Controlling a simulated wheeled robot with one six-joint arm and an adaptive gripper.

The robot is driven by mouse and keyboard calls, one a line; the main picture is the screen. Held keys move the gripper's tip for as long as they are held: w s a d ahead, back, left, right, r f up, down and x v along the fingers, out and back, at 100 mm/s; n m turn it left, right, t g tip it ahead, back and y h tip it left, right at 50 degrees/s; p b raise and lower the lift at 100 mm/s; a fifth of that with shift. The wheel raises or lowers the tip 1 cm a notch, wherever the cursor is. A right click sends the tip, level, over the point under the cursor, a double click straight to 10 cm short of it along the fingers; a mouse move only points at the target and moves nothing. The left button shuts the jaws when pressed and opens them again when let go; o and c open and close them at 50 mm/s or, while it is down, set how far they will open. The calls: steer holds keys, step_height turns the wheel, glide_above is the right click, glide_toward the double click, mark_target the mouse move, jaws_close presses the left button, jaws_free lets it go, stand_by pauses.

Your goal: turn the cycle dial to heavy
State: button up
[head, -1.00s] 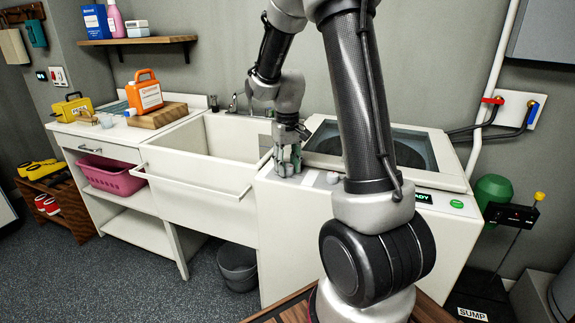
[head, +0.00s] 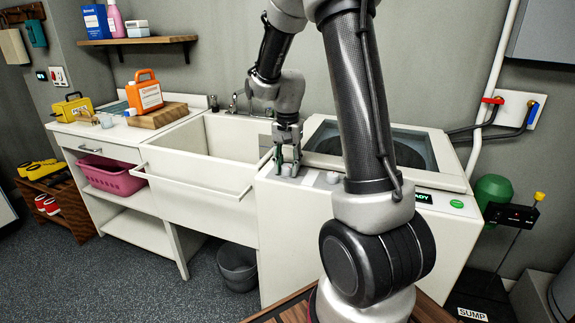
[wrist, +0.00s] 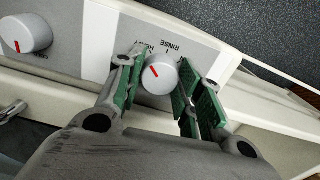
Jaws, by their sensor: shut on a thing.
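The cycle dial (wrist: 161,77) is a round white-grey knob with a red pointer line, on the washer's grey control strip. Its red line points up and to the left in the wrist view. RINSE is printed above it, and another label is partly hidden by a finger. My gripper (wrist: 157,88) is shut on the dial, with green-padded fingers on its left and right sides. In the head view my gripper (head: 287,165) points down at the left end of the white washer (head: 310,225).
A second knob (wrist: 28,35) with a red line sits beside it on the strip; it also shows in the head view (head: 333,178). A white sink (head: 200,172) adjoins the washer's left side. The dark washer lid (head: 412,152) lies behind my arm.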

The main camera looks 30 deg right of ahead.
mark_target(287, 166)
steer(key=shift+w+m, duration=0.1)
steer(key=shift+m, duration=0.2)
steer(key=o, duration=1)
steer(key=shift+o, duration=0.2)
step_height(287, 166, up, 12)
stand_by(0.4)
